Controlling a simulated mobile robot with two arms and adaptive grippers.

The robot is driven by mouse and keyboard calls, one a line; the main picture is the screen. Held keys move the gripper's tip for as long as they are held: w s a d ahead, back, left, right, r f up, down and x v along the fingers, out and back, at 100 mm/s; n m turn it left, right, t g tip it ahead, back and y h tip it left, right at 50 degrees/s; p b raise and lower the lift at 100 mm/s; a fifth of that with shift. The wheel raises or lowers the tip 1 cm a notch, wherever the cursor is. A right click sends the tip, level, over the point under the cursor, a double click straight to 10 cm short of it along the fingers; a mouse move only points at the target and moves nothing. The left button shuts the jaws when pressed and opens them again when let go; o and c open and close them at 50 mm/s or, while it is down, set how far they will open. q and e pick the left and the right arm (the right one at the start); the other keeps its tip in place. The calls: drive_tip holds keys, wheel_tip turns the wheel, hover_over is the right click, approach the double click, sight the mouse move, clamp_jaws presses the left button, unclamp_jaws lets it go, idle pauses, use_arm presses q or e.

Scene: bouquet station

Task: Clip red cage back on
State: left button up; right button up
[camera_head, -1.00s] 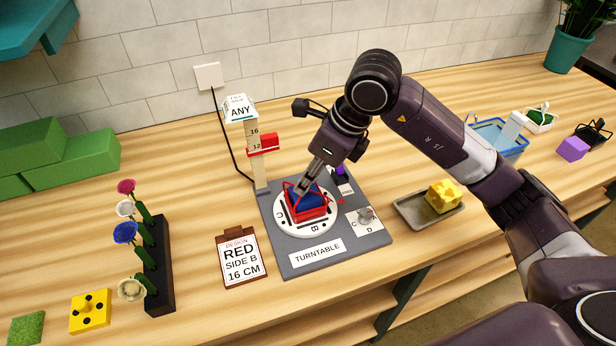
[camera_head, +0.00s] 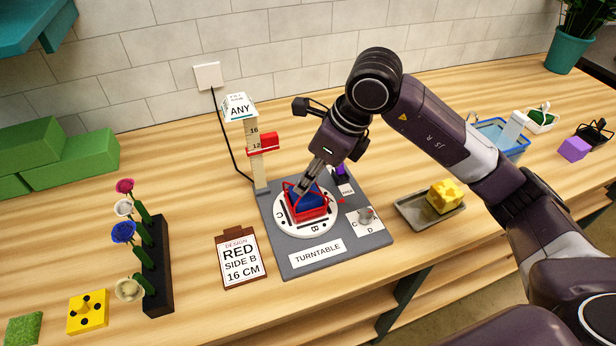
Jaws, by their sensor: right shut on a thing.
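The red cage (camera_head: 308,215) is a red wire frame around a blue block (camera_head: 306,201) in a red tray or base, on the white round turntable disc (camera_head: 291,228). My right gripper (camera_head: 304,187) comes down from the upper right and is shut at the cage's top. Its fingertips partly hide the cage's back and top, so I cannot tell whether the cage is clipped to the base. The left gripper is not in view.
A height post (camera_head: 255,160) with a red slider (camera_head: 264,143) stands behind the turntable. A design card (camera_head: 241,258) reads RED, SIDE B, 16 CM. A flower rack (camera_head: 157,265) stands left, a tray (camera_head: 408,210) with a yellow block (camera_head: 445,196) right.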

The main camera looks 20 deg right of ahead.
drive_tip(key=o, duration=1.5)
drive_tip(key=shift+r+p, duration=1.3)
drive_tip(key=shift+r, duration=1)
drive_tip(key=shift+c, duration=0.3)
clamp_jaws()
drive_tip(key=shift+f+b, duration=1.4)
drive_tip(key=shift+f, duration=0.05)
